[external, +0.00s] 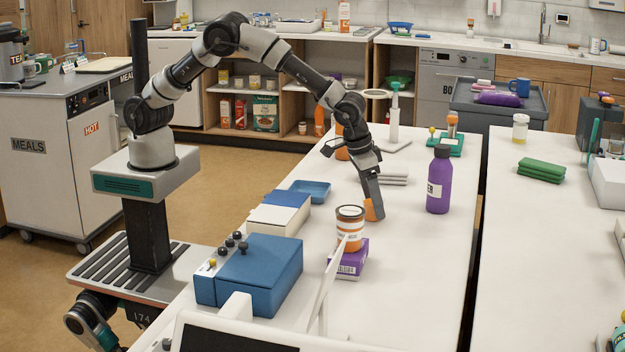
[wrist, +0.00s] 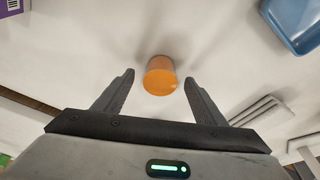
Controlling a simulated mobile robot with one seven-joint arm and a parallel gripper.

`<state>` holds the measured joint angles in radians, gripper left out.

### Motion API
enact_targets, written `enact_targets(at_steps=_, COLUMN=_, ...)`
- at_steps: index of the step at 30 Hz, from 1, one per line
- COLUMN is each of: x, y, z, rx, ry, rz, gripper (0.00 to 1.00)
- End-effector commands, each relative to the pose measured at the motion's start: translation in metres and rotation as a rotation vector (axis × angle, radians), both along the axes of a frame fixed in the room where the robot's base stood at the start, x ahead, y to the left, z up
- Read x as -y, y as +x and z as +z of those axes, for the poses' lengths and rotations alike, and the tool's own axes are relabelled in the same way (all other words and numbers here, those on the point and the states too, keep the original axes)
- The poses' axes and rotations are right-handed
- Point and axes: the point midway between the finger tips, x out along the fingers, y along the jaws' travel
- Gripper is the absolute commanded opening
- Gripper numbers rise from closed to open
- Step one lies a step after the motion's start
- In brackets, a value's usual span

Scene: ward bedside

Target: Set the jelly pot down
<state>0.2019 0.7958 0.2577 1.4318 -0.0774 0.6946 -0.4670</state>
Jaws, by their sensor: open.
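The jelly pot, a small orange cup (external: 369,211), stands on the white table, partly hidden behind my gripper (external: 374,203) in the external view. In the wrist view the jelly pot (wrist: 160,76) appears between the two fingertips of my gripper (wrist: 160,79), with a gap on each side. My gripper is open and points down at the table. I cannot tell exactly how far the fingertips are above the tabletop.
A jar with an orange label (external: 349,229) sits on a purple box (external: 350,260) close in front. A purple bottle (external: 438,180) stands to the right. A blue tray (external: 312,191) and a blue box (external: 262,275) are to the left. The table's front right is clear.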

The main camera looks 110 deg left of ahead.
Motion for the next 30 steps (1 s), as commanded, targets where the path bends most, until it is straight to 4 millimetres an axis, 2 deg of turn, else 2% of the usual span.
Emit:
enact_targets(at_steps=5, x=0.002, y=-0.002, z=0.016, rx=0.002, ry=0.000, rz=0.000, gripper=0.65)
enact_targets(at_steps=18, x=0.012, y=-0.023, z=0.101, rx=0.003, ry=-0.001, rz=-0.001, gripper=0.65)
enact_targets(at_steps=25, x=0.014, y=-0.031, z=0.124, rx=0.003, ry=-0.004, rz=-0.003, gripper=0.65)
enact_targets(at_steps=28, x=0.011, y=-0.047, z=0.146, rx=0.014, ry=-0.022, rz=-0.016, gripper=0.65)
enact_targets(at_steps=30, x=0.009, y=-0.068, z=0.170, rx=0.029, ry=-0.040, rz=-0.040, gripper=0.65)
